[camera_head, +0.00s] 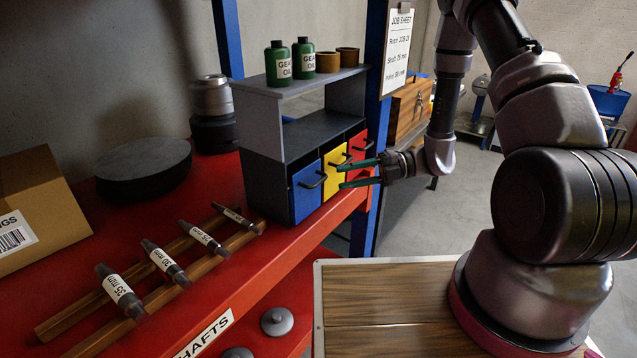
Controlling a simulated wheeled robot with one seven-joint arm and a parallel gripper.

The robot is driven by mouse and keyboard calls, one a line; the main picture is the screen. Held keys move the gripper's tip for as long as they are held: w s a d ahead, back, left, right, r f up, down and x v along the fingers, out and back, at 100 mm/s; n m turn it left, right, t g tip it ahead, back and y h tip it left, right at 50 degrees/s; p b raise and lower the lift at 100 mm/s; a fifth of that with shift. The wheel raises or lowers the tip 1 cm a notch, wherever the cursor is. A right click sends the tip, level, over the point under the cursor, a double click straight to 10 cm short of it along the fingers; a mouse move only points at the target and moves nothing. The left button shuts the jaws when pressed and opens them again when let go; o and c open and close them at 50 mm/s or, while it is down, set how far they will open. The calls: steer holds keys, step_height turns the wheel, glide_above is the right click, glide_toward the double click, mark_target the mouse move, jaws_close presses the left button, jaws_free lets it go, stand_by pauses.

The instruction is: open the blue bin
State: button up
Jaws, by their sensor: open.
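The blue bin (307,192) is the left one of three small drawers in a dark grey cabinet (265,187) on the red bench. Its front looks closed and has a dark bar handle (314,181). The yellow bin (335,170) and the red bin (358,143) sit to its right, also closed. My gripper (342,176) points left, with its two green fingers spread apart. The fingers overlap the yellow bin's front in this view, to the right of the blue bin's handle. Nothing shows between them. I cannot tell how far they stand from the bin fronts.
Several labelled shafts (170,263) lie on wooden rails on the bench, left of the cabinet. Green oil bottles (278,63) and brown cups (328,62) stand on the shelf above. A blue post (363,215) rises beside the cabinet. A wooden-topped surface (390,290) is below my arm.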

mark_target(320, 181)
steer(key=a, duration=0.5)
steer(key=s+a+f, duration=0.1)
steer(key=a, duration=0.1)
steer(key=shift+a, duration=0.2)
jaws_close()
stand_by(1.1)
